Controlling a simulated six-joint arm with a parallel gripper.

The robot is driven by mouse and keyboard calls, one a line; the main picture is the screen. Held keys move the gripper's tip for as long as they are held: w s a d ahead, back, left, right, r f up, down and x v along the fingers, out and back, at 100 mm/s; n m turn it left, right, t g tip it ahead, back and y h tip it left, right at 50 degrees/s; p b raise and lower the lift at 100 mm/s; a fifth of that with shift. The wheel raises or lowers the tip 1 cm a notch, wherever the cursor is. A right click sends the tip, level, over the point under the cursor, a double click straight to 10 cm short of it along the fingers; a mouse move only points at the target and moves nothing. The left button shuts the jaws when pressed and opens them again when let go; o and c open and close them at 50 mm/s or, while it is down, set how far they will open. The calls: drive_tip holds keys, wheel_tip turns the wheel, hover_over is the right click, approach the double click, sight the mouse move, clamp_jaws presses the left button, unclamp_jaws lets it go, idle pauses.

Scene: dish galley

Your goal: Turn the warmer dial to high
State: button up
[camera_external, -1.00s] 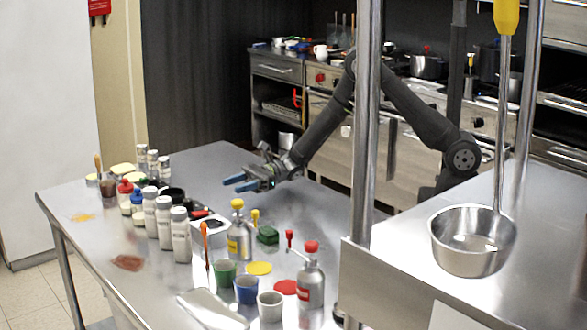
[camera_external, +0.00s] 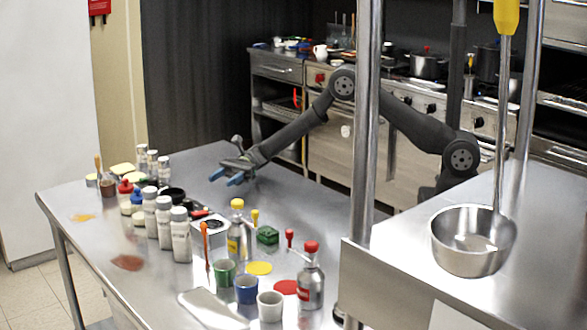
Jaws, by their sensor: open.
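My gripper (camera_external: 227,177) is open and empty, with its blue fingertips apart. It hangs over the far middle part of the steel table (camera_external: 310,195), pointing left and down. A small white, black and red device (camera_external: 207,223) lies on the table nearer the camera, partly hidden behind the bottles. I cannot tell whether it is the warmer, and no dial on it can be made out. My gripper is not touching it.
Several white shaker bottles (camera_external: 181,235) stand left of the device. A yellow-topped metal dispenser (camera_external: 238,235), a green block (camera_external: 267,235) and several cups (camera_external: 246,289) stand to its right. A steel post (camera_external: 366,130) and shelf partly block the view.

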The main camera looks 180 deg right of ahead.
sight(191, 200)
drive_tip(key=x, duration=1.7)
drive_tip(key=shift+w+r, duration=0.1)
drive_tip(key=shift+w, duration=0.05)
drive_tip(key=c, duration=1)
